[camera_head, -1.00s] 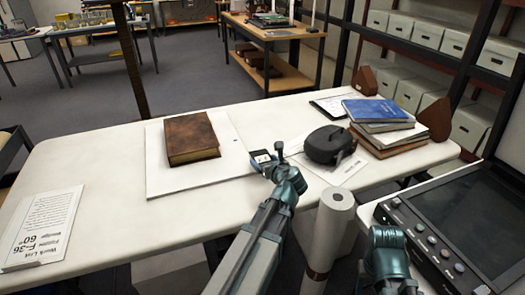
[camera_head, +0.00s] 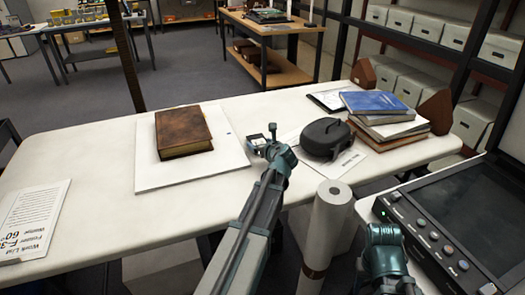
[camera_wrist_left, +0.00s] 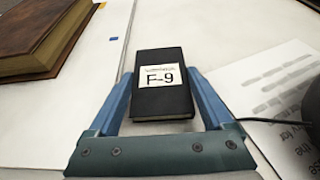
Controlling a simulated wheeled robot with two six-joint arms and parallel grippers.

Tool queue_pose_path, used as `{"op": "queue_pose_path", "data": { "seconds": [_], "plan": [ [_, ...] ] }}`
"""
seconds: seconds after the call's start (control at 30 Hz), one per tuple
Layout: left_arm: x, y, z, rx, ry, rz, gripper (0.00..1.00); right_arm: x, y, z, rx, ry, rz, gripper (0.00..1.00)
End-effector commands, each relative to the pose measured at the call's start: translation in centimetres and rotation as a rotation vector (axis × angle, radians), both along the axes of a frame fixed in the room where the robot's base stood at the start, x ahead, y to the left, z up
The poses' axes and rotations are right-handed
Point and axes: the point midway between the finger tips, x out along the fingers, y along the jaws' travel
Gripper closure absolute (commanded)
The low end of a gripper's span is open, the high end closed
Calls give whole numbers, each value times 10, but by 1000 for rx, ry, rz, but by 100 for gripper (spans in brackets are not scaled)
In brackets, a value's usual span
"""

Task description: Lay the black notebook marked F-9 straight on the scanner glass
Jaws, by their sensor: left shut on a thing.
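The black notebook (camera_wrist_left: 161,105) carries a white label reading F-9 and shows upright in the left wrist view. My left gripper (camera_wrist_left: 163,105) is shut on it, with one blue finger along each side. In the head view the left gripper (camera_head: 262,143) is over the white table, between the board with the brown book and the black case. The scanner, with its dark glass (camera_head: 478,205), stands at the lower right, well away from the notebook. The glass looks bare where it shows. Part of my right arm is at the bottom, in front of the scanner; its gripper does not show.
A brown book (camera_head: 183,132) lies on a white board (camera_head: 226,165). A black case (camera_head: 326,138), a stack of books (camera_head: 385,115) and brown wedges (camera_head: 436,112) stand to the right. A white paper roll (camera_head: 328,220) stands between table and scanner. A printed sheet (camera_head: 35,222) lies left.

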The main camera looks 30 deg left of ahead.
Motion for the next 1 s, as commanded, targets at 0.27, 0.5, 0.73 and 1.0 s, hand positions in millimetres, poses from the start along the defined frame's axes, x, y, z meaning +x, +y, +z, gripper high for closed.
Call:
{"op": "queue_pose_path", "data": {
  "seconds": [0.27,0.5,0.73,1.0],
  "plan": [
    [-1,3,-6,1,1,0,76,0,0,-6,0,0,0,50],
    [-1,3,-9,0,0,1,7,0,0,-9,0,0,0,50],
    [-1,3,-9,0,0,1,0,0,0,-9,0,0,0,50],
    [-16,-13,6,1,1,0,0,0,0,6,0,0,0,50]
  ]
}}
